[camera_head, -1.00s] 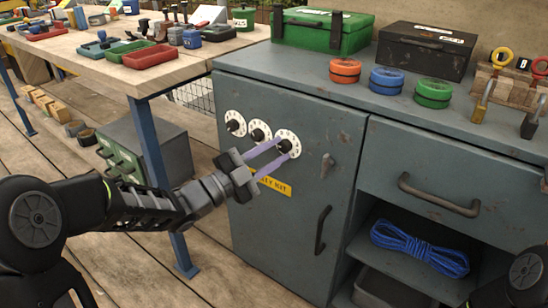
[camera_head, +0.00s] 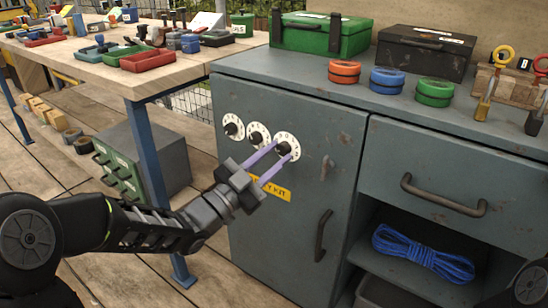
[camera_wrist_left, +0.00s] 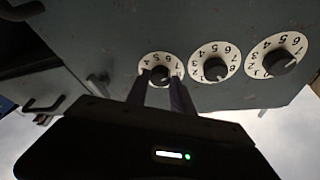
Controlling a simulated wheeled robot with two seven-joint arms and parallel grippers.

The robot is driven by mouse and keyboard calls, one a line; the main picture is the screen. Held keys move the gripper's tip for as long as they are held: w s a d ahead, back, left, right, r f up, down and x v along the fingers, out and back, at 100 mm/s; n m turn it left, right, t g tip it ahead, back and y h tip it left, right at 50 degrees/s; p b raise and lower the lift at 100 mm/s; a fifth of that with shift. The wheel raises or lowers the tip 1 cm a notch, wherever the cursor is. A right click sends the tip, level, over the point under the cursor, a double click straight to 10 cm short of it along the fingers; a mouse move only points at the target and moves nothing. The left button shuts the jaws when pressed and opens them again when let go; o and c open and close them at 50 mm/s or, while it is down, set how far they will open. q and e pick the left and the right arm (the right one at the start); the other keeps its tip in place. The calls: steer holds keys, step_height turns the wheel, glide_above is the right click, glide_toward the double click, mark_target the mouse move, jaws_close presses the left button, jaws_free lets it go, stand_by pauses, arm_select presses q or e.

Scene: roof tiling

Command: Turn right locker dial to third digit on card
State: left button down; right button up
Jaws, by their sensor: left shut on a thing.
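The right locker dial (camera_head: 295,149) is a white numbered disc with a black knob on the grey locker door. It is at the left in the wrist view (camera_wrist_left: 161,60). My left gripper (camera_head: 284,151) has its two purple fingers at this dial, shut on its knob, and its fingertips also show in the wrist view (camera_wrist_left: 160,76). The fingers cover part of the disc, so its full setting is hard to read. The middle dial (camera_head: 258,134) and left dial (camera_head: 231,127) are beside it, untouched. No readable card shows. My right gripper is out of view.
A yellow label (camera_head: 272,189) is below the dials. Door handles (camera_head: 321,235) and a drawer handle (camera_head: 442,196) stick out to the right. Blue rope (camera_head: 423,252) lies on the open shelf.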

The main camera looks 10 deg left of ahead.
arm_select(q)
steer(key=c, duration=1.1)
jaws_free()
steer(key=shift+s+a+f, duration=0.15)
steer(key=shift+s+a, duration=0.2)
steer(key=shift+s, duration=0.05)
steer(key=p+v, duration=0.1)
steer(key=v, duration=0.5)
steer(key=shift+s+f+p, duration=0.15)
steer(key=shift+s+p, duration=0.2)
steer(key=shift+p, duration=0.05)
steer(key=shift+a+f, duration=0.1)
steer(key=shift+a, duration=0.05)
